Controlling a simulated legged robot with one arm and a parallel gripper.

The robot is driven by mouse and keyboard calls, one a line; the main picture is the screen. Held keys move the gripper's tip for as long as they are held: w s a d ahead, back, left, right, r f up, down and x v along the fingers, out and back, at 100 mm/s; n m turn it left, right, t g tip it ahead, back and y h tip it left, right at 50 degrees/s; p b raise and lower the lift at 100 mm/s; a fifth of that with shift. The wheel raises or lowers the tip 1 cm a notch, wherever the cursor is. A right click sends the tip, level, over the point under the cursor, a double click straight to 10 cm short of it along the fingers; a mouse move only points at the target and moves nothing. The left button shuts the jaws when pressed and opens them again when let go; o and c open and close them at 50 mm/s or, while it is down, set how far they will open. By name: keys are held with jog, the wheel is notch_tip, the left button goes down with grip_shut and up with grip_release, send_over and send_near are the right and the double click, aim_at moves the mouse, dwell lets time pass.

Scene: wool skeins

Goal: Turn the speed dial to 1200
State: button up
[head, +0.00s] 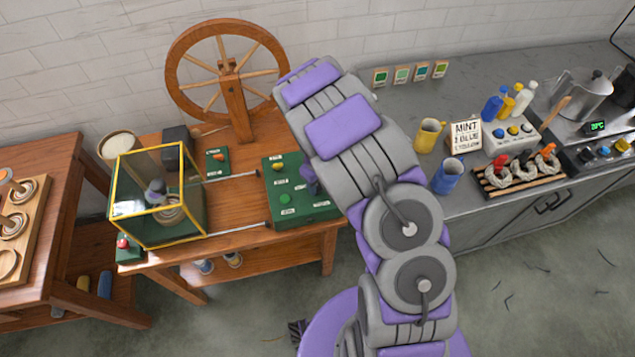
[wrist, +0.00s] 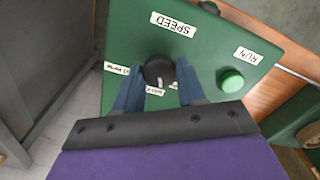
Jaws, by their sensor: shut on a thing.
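The speed dial (wrist: 158,70) is a black round knob with a light pointer mark, under the SPEED label (wrist: 173,24) on the green control panel (wrist: 205,52) in the wrist view. My gripper (wrist: 160,82) is shut on the dial, one blue finger on each side of it. Small number labels sit around the dial; the fingers partly cover them and I cannot read the setting. In the head view the green panel (head: 290,212) stands on the wooden bench, and my arm hides the dial and my gripper.
A green button (wrist: 231,81) by the RUN label lies right of the dial. In the head view, a yellow-framed glass box (head: 135,218) stands left of the panel and a spinning wheel (head: 232,85) behind. A grey counter with mugs is on the right.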

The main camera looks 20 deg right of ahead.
jog(key=shift+r+m+p, duration=0.1)
jog(key=shift+m+p, duration=0.25)
jog(key=shift+m, duration=0.05)
jog(key=m+p, duration=0.2)
jog(key=m, duration=0.1)
jog(key=shift+p, duration=0.4)
jog(key=m+p, duration=0.2)
jog(key=m, duration=0.2)
jog(key=shift+p, duration=0.4)
jog(key=m+p, duration=0.1)
jog(key=m, duration=0.3)
jog(key=shift+p, duration=0.3)
jog(key=shift+m+p, duration=0.5)
jog(key=shift+m, duration=1.8)
jog(key=o, duration=1.1)
jog(key=shift+c, duration=0.2)
